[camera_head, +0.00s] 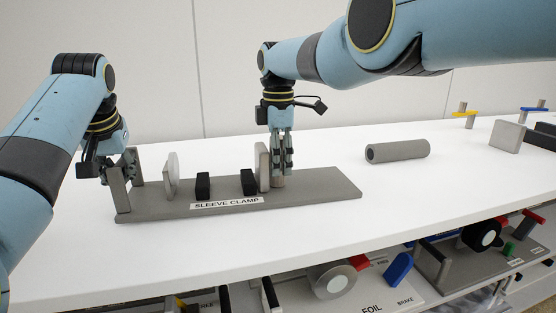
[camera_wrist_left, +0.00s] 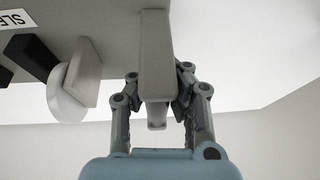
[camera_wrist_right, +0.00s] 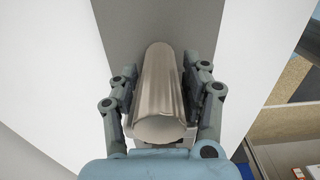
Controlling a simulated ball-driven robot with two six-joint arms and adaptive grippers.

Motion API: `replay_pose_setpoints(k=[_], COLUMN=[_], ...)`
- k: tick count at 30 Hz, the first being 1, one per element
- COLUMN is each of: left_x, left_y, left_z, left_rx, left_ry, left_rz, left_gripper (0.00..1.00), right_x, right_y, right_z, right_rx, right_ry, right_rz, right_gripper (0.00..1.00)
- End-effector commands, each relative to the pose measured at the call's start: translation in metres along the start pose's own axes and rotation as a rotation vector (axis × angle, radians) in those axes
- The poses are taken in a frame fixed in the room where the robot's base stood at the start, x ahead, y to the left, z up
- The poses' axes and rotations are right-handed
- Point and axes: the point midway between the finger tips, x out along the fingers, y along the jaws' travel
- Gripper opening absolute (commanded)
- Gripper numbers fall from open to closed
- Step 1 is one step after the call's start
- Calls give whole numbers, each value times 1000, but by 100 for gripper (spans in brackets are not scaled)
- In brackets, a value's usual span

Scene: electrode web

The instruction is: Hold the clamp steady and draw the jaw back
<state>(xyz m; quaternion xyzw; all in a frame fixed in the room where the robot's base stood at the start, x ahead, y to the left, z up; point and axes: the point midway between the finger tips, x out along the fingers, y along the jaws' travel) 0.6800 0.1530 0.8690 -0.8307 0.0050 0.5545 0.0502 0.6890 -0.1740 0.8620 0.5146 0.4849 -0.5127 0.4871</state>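The sleeve clamp is a long grey base (camera_head: 325,188) with a "SLEEVE CLAMP" label, lying on the white table. At its left end an upright grey post (camera_wrist_left: 155,55) stands between the fingers of my left gripper (camera_head: 125,168), which looks shut on it. A pale round disc (camera_head: 172,174) stands inward of the post. Toward the right an upright grey jaw plate (camera_head: 262,163) stands next to a metal cylindrical handle (camera_wrist_right: 160,90). My right gripper (camera_head: 282,168) points down and looks shut on this handle. The handle's lower end (camera_head: 278,182) shows below the fingers.
Two black blocks (camera_head: 203,186) (camera_head: 249,182) sit on the base between disc and jaw plate. A grey sleeve (camera_head: 398,150) lies on the table to the right. Yellow- and blue-handled fixtures stand far right. A lower shelf (camera_head: 430,290) holds several parts. The table front is clear.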

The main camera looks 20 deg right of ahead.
Motion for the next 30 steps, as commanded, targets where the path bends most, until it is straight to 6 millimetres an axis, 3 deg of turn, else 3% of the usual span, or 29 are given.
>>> replay_pose_setpoints(k=[1,10,19,23,30], left_x=[-2,-2,-2,-2,-2], left_y=[0,0,0,0,-2], left_z=[-2,-2,-2,-2,-2], left_rx=[-1,-1,-1,-1,-2], left_ry=[5,5,5,5,4], left_rz=[1,1,1,-1,-4], left_gripper=[0,0,0,0,0], right_x=[0,0,0,2,2], right_y=[0,0,1,1,1], right_z=[0,0,5,26,92], right_rx=[0,0,1,5,7], right_ry=[0,0,0,0,-5], right_rz=[0,0,0,1,-1], right_gripper=[38,0,0,0,0])
